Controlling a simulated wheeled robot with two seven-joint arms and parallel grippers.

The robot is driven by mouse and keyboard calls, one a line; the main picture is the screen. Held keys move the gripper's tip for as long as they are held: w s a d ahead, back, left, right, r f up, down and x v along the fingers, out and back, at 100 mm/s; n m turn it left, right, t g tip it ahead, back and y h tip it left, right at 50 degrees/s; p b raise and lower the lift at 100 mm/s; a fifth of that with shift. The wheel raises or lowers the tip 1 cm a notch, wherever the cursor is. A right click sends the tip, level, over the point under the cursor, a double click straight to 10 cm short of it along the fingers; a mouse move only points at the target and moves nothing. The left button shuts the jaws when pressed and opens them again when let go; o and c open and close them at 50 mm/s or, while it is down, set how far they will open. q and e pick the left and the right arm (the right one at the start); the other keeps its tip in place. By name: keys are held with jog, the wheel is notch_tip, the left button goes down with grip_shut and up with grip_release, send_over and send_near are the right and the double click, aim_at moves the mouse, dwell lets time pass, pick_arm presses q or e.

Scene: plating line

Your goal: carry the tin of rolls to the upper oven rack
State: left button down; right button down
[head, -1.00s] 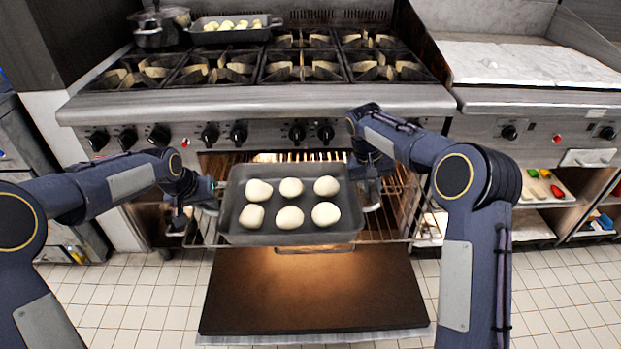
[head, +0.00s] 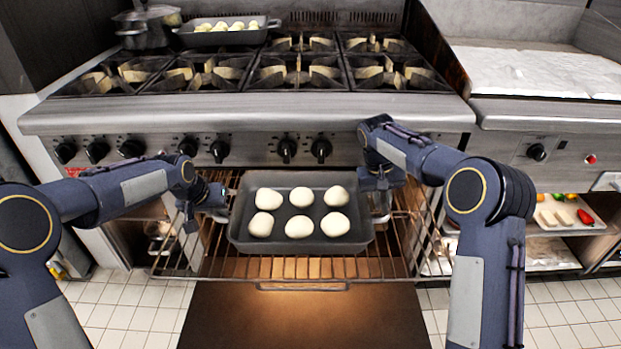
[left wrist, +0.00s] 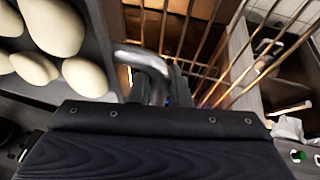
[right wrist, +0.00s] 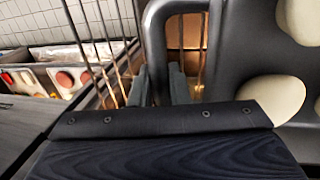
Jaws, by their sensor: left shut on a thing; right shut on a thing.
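The tin of rolls (head: 300,243) is a dark grey rectangular pan with several pale round rolls (head: 302,197) in two rows. It appears level, over the pulled-out wire oven rack (head: 200,262); I cannot tell whether it touches the wires. My left gripper (head: 222,208) is shut on the handle at its left end, and the handle shows in the left wrist view (left wrist: 150,65). My right gripper (head: 380,205) is shut on the right handle, seen as a dark loop in the right wrist view (right wrist: 155,40). The fingertips are partly hidden in the head view.
The open oven door (head: 300,318) lies flat below the rack. The stove front with knobs (head: 286,150) is just above and behind the tin. A pot (head: 148,28) and another tin of rolls (head: 228,36) stand on the stovetop. A shelf tray (head: 560,215) is at right.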

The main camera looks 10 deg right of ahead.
pick_arm(q)
jog(key=shift+w+d+r, duration=0.1)
jog(key=shift+w+d, duration=0.05)
jog(key=shift+w, duration=0.3)
pick_arm(e)
jog(key=shift+w+d+r, duration=0.1)
jog(key=shift+w+d, duration=0.25)
jog(key=shift+w, duration=0.1)
